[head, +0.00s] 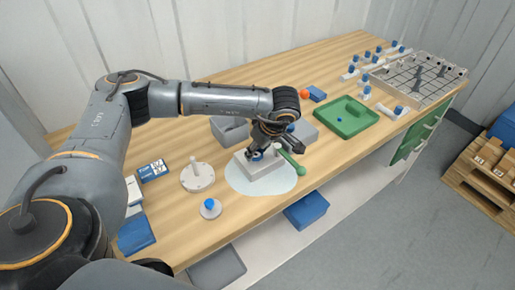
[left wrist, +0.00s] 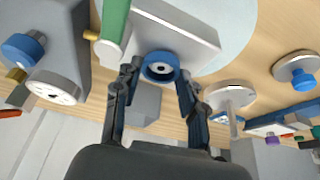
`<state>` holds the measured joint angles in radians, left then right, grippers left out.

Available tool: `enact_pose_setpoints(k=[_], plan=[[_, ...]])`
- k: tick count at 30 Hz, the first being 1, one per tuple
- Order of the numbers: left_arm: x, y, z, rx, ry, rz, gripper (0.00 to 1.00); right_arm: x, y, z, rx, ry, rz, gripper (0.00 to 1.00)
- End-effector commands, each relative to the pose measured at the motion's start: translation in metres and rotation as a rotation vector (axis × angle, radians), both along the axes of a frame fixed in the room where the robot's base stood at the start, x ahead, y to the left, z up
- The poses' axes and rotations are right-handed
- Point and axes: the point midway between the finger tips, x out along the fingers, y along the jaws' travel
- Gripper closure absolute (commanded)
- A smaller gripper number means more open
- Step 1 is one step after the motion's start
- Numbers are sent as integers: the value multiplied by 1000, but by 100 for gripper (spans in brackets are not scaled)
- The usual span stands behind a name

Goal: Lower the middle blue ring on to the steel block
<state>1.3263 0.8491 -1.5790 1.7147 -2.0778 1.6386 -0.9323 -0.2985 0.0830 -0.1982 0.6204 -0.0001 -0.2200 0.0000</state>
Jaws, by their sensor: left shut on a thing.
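The steel block (head: 262,170) is a pale grey block on a light round mat (head: 283,185) near the table's front edge. It also fills the upper middle of the left wrist view (left wrist: 190,42). My left gripper (head: 262,150) is over the block, pointing down, with its fingers shut on a blue ring (left wrist: 160,67). In the left wrist view the ring lies between both fingertips, in front of the block, its opening facing the camera. I cannot tell whether it touches the block. In the head view the fingers mostly hide the ring. My right gripper is not in view.
A green-handled tool (head: 290,163) lies close to the block's right side. A white flanged disc (head: 197,177) with a post and a blue-topped knob (head: 210,206) stand to the left. A green tray (head: 346,118) is farther right.

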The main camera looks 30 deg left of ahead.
Motion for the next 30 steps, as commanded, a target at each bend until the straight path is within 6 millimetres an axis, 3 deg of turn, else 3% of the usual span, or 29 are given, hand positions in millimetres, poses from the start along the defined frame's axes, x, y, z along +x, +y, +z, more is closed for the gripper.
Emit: enact_pose_setpoints(k=[4,5,8,20,23,30], plan=[[0,0,0,0,0,0,71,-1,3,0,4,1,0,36],[0,0,0,0,0,0,53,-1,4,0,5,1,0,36],[0,0,0,0,0,0,33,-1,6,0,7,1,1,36],[0,-2,5,0,-1,-2,33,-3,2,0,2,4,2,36],[-1,-7,17,-2,-2,-2,33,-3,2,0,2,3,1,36],[-6,-26,64,-2,-4,-3,33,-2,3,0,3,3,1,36]])
